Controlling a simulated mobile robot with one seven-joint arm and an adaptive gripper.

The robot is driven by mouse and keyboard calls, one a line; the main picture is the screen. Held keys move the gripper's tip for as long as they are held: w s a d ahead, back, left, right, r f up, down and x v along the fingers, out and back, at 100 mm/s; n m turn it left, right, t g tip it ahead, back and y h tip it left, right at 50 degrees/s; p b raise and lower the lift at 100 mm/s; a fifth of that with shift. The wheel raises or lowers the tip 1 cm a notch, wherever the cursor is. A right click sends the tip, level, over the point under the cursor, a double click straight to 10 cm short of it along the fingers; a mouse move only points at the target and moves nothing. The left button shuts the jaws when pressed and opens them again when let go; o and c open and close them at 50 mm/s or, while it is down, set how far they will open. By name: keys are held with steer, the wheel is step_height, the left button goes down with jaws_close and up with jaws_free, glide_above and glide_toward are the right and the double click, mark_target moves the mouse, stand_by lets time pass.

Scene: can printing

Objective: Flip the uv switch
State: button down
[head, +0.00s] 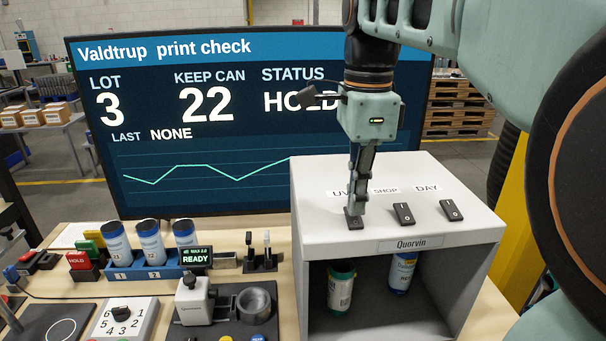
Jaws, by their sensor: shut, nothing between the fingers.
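The uv switch (354,223) is a small dark rocker on top of the grey Quorvin box (322,228), below a label reading UV. My gripper (356,210) is shut and empty, pointing down with its fingertips at the uv switch. I cannot tell whether the tips touch it or hover just above. The fingers hide part of the switch and its label, so its position does not show. To its right are a second rocker under the SHOP label (404,214) and a third under the DAY label (451,211).
Two cans (341,287) stand inside the open box. A blue rack (158,270) with several cans, a READY display (195,257), a grey clamp fixture (193,300) and a numbered dial (121,314) stand left of it. A large screen (200,120) rises behind.

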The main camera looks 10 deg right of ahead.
mark_target(355, 219)
steer(key=shift+r+p, duration=2.45)
steer(key=shift+r, duration=0.45)
steer(key=shift+f, duration=0.1)
